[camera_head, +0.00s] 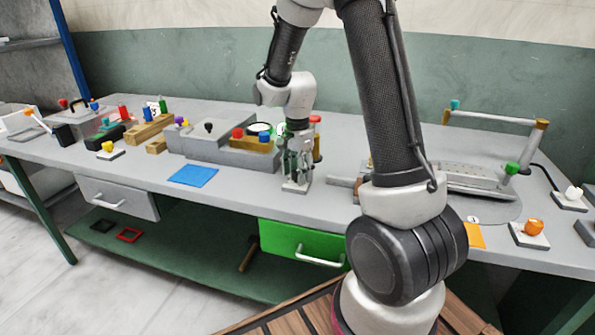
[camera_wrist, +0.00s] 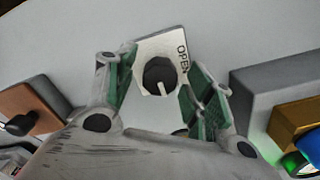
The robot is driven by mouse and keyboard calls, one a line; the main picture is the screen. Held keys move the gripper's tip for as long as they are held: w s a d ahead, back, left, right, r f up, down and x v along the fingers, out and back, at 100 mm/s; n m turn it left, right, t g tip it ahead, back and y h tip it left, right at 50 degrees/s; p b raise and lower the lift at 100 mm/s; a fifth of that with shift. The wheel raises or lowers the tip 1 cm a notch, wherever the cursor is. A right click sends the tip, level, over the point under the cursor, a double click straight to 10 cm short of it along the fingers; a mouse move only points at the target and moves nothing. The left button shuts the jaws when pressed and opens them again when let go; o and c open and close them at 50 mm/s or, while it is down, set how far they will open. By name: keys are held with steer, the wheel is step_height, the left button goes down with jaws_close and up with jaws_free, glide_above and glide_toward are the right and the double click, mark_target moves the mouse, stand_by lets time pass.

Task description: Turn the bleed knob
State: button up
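The bleed knob (camera_wrist: 159,75) is a round black knob with a white pointer line. It sits on a pale plate (camera_wrist: 150,47) marked OPEN at the right; the pointer points toward the bottom of the wrist view, away from that word. My gripper (camera_wrist: 160,70) is open, with its green-padded fingers on either side of the knob and gaps visible between pads and knob. In the head view my gripper (camera_head: 296,165) points down over the small pale plate (camera_head: 297,187) near the table's front; the knob is hidden there by the fingers.
A grey block unit (camera_head: 205,142) with red and blue knobs stands left of my gripper. A blue mat (camera_head: 193,175) lies in front of it. A press with a long handle (camera_head: 495,116) stands at the right. A green drawer (camera_head: 300,244) is below the tabletop.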

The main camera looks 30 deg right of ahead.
steer(key=c, duration=1)
steer(key=shift+n, duration=0.4)
steer(key=n, duration=0.3)
steer(key=shift+n, duration=0.4)
steer(key=n, duration=0.4)
steer(key=shift+n, duration=0.3)
steer(key=n, duration=0.4)
steer(key=shift+w, duration=0.1)
steer(key=n, duration=0.4)
steer(key=shift+n, duration=0.3)
